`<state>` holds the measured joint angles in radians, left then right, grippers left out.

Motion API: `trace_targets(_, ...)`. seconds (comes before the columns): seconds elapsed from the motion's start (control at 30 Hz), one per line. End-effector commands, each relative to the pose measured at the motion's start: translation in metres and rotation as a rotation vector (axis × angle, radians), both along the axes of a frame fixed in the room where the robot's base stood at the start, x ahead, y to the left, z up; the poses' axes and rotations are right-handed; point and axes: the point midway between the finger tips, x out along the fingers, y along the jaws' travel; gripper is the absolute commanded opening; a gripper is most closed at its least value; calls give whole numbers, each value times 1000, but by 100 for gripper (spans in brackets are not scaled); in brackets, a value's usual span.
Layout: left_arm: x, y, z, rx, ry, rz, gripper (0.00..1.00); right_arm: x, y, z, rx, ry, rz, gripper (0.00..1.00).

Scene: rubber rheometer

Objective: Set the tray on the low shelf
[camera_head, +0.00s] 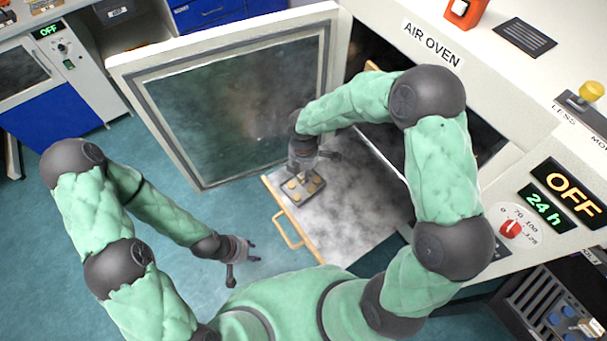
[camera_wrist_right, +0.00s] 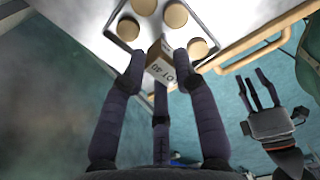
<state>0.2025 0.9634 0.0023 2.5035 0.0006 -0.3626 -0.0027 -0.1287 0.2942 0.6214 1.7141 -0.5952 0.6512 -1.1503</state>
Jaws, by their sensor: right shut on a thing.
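The tray (camera_head: 316,191) is a small dark-rimmed plate with several round tan pieces, and it appears over the front left of the pulled-out grey shelf (camera_head: 365,200) of the air oven. In the right wrist view the tray's rim (camera_wrist_right: 118,40) sits beyond my fingers. My right gripper (camera_head: 303,172) is shut on the tray's block, marked "OT-40" (camera_wrist_right: 160,66). I cannot tell whether the tray touches the shelf. My left gripper (camera_head: 250,262) is open and empty, low over the floor, left of the shelf's handle (camera_head: 288,230).
The oven door (camera_head: 230,90) stands open behind and left of the shelf. The oven front with its red dial (camera_head: 511,229) and OFF display is at right. The shelf's middle and right are bare. Blue floor is clear at left.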

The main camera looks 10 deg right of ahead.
Motion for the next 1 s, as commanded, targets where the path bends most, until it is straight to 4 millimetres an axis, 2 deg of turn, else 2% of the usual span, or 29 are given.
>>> trace_targets(0.03,0,0,-8,0,0,0,40,0,0,-10,0,0,-1,0)
trace_targets(0.1,0,0,-9,0,1,0,40,1,0,-13,0,-1,-1,0)
trace_targets(0.47,0,0,-9,0,0,0,40,1,0,-14,0,-1,-1,0)
trace_targets(0.5,0,0,-9,0,0,0,40,0,0,-15,0,-1,-1,35)
trace_targets(0.57,0,0,-9,0,0,0,40,0,0,-14,0,-1,-1,52)
trace_targets(0.6,0,0,-9,0,0,0,40,0,0,-14,0,-1,-1,55)
trace_targets(0.87,0,0,-8,0,0,0,40,0,0,-14,0,-1,-1,55)
trace_targets(1.0,0,0,-5,0,0,0,40,1,0,-7,0,-2,-1,55)
